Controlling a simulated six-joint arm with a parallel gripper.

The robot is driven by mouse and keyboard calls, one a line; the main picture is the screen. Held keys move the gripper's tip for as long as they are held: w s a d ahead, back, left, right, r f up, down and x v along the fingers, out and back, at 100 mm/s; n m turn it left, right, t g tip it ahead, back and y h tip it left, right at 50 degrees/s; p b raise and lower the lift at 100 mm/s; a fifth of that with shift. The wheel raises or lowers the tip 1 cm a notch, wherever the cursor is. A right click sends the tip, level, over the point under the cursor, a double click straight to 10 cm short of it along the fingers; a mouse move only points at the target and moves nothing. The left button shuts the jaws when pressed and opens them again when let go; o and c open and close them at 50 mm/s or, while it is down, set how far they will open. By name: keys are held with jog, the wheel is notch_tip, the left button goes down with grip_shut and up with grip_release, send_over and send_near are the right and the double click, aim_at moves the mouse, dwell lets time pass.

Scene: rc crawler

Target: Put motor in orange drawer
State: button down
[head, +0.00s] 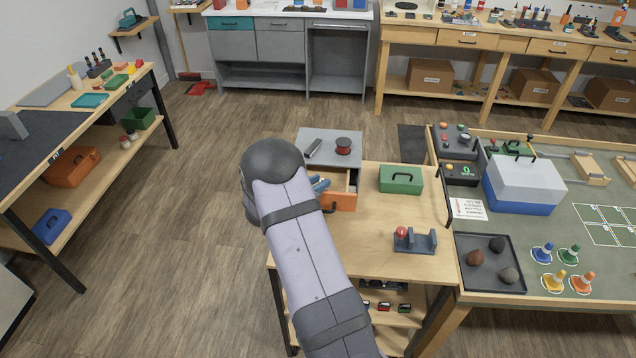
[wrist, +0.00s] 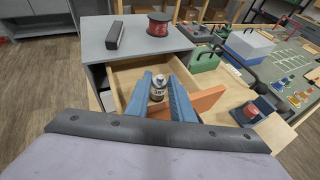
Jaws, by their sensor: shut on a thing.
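The motor (wrist: 158,88), a small silver and dark cylinder with a label, stands upright between the two blue fingers of my gripper (wrist: 162,92) in the wrist view. My gripper is shut on it. The orange drawer (wrist: 204,101) is pulled open under the grey-topped cabinet, and its wooden inside shows around the fingers. The motor is over or within the drawer opening; its height above the floor of the drawer is hard to tell. In the head view the orange drawer front (head: 343,202) shows beside my gripper (head: 319,185), and my arm hides the motor.
A dark bar (head: 313,148) and a red-and-black spool (head: 343,146) lie on the grey cabinet top. A green toolbox (head: 401,179) and a grey stand with a red knob (head: 415,240) are on the wooden bench to the right. The bench between them is clear.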

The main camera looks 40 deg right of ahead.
jog(key=shift+s+a+f+b, duration=0.15)
jog(key=shift+s+f+b, duration=0.1)
jog(key=shift+f+b, duration=0.35)
jog(key=c, duration=1.8)
grip_release()
jog(key=shift+f, duration=0.15)
jog(key=shift+s, duration=0.1)
jog(key=shift+r+p, duration=0.6)
jog(key=shift+p, duration=0.25)
jog(key=shift+a, duration=0.15)
jog(key=b+v, duration=0.1)
jog(key=v, duration=0.2)
jog(key=b+v, duration=0.1)
jog(key=v, duration=0.3)
jog(key=r+b+v, duration=0.1)
jog(key=v, duration=0.3)
jog(key=shift+w+a+b, duration=0.15)
jog(key=shift+w+b, duration=0.05)
jog(key=shift+b, duration=0.15)
